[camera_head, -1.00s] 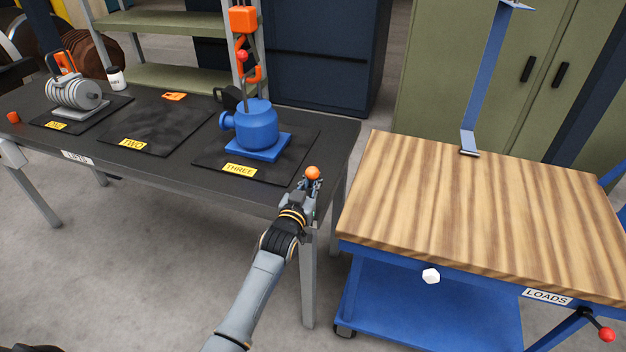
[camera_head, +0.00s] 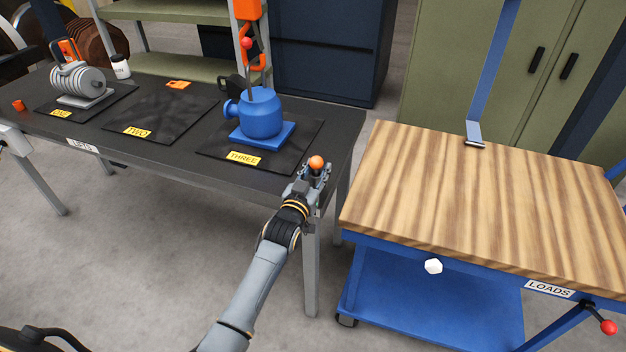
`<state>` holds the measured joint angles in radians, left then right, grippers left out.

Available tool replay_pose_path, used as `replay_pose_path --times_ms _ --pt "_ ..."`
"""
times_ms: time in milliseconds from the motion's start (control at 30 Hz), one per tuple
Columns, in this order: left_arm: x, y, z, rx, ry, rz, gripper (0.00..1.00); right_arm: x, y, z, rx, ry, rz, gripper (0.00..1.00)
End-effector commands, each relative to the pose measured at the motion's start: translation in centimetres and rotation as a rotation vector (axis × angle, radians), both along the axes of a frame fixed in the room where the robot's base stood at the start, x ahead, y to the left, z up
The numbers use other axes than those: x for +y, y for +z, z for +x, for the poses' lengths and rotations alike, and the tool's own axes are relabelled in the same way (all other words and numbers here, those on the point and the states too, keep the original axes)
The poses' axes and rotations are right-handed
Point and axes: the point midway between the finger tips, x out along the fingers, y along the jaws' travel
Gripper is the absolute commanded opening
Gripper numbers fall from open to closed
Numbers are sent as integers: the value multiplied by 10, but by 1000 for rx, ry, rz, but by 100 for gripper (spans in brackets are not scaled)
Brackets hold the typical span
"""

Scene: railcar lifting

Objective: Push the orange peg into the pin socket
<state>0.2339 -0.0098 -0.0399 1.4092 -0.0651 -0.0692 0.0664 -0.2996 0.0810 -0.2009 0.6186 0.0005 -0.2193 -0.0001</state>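An orange ball-headed peg (camera_head: 316,162) stands at the front right corner of the dark table. Its dark stem shows only in part. The pin socket is not clearly visible; the gripper hides the spot under the peg.
The dark table (camera_head: 215,170) holds a blue pump-like load (camera_head: 262,115) on mat THREE, under an orange hook. A grey motor-like load (camera_head: 78,80) is on the left mat.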

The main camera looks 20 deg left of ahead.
Motion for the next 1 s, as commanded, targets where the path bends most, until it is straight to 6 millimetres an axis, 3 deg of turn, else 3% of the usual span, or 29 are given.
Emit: replay_pose_path --times_ms 33,533,700,1000 --pt "2 -9 -8 15 2 2 39 0 0 0 -1 0 0 40" --pt "0 -1 -101 -1 -5 2 39 1 0 0 0 -1 0 40" --pt "0 0 -115 -3 -5 2 39 1 0 0 -1 -1 1 40" --pt "0 1 -117 -5 -5 2 39 1 0 0 0 -1 1 40"
